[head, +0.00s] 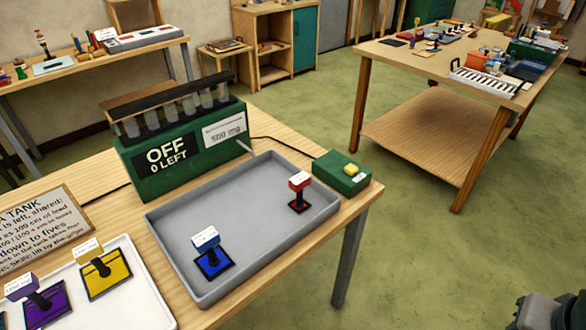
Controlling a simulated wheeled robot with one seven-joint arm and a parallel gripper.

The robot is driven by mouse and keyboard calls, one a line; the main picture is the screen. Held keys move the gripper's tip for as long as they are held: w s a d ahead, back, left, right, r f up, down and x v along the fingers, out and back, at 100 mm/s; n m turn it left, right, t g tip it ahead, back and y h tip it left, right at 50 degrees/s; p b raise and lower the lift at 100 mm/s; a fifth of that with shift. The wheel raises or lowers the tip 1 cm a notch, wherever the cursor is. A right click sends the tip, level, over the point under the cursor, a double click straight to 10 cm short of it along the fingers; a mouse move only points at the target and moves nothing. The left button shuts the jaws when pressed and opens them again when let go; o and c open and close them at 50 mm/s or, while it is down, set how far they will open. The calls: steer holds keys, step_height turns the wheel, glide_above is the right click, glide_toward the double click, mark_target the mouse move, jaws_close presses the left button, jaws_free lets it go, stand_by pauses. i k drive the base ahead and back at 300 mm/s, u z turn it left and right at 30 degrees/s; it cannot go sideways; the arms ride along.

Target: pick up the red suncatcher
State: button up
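The red suncatcher (299,191) stands in the right part of a grey tray (170,247) on the near wooden table. It has a small dark red base, a dark upright stem and a red top with a white label. A blue suncatcher (208,252) stands in the same tray, toward its near left. My gripper (548,312) shows only in part as dark grey pieces at the bottom right corner. It is off the table's right side, well apart from the red suncatcher. Its fingers cannot be made out.
Behind the tray is a green tank unit (180,150) reading "OFF, 0 LEFT". A green box (342,172) with a yellow button sits at the tray's right corner. Yellow (106,273) and purple (38,297) suncatchers stand on a white tray at left. Green floor is clear at right.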

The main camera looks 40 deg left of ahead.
mark_target(298, 182)
steer(key=u, duration=0.8)
steer(key=i, duration=0.8)
steer(key=u, duration=1.05)
steer(key=i, duration=0.25)
steer(key=u, duration=0.2)
